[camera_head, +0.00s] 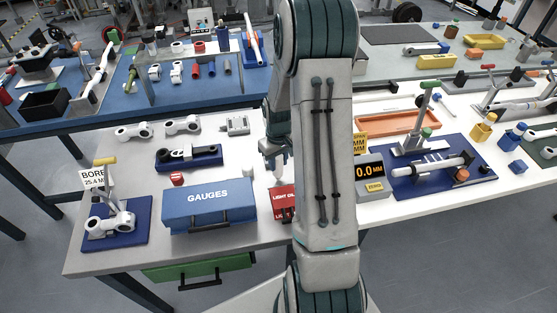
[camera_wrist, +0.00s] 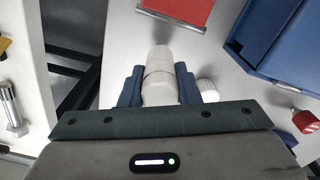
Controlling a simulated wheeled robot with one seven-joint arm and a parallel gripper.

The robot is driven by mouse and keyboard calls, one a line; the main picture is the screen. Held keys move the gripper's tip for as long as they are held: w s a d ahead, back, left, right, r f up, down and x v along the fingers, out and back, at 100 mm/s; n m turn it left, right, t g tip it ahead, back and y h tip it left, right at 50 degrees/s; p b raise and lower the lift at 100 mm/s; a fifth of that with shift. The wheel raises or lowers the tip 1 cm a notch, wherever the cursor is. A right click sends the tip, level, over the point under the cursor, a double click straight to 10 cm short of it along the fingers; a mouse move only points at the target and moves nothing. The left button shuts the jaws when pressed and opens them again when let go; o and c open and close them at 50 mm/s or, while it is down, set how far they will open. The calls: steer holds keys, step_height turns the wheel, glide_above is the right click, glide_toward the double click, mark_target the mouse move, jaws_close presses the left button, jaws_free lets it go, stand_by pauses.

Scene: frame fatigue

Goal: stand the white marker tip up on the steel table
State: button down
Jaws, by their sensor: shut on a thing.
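The white marker (camera_wrist: 158,70) is between the two blue fingers of my gripper (camera_wrist: 158,88) in the wrist view. My gripper is shut on it, and one rounded end sticks out past the fingers. The rest of the marker is hidden by the gripper body, and I cannot tell which end is the tip. In the head view my gripper (camera_head: 274,152) is mostly hidden behind my arm, over the steel table (camera_head: 120,258). I cannot tell whether the marker touches the table.
A blue GAUGES box (camera_head: 208,205) stands left of my gripper. A red box (camera_head: 283,203) is close to my arm. A small white cap (camera_wrist: 207,88) lies beside the right finger. A red-and-white piece (camera_wrist: 303,121) lies farther right.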

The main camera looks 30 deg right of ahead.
steer(key=c, duration=1.1)
jaws_free()
step_height(320, 180, up, 12)
steer(key=shift+b, duration=0.45)
steer(key=s+a+r+t, duration=0.1)
steer(key=s+a+r, duration=0.2)
steer(key=s, duration=0.3)
steer(key=s+a+r+t, duration=0.1)
steer(key=s+a+r, duration=0.3)
steer(key=s+a, duration=0.2)
steer(key=s+a+r+m+t, duration=0.1)
steer(key=s+a+r, duration=0.3)
steer(key=s, duration=0.3)
steer(key=shift+s+a, duration=0.15)
steer(key=shift+a, duration=0.3)
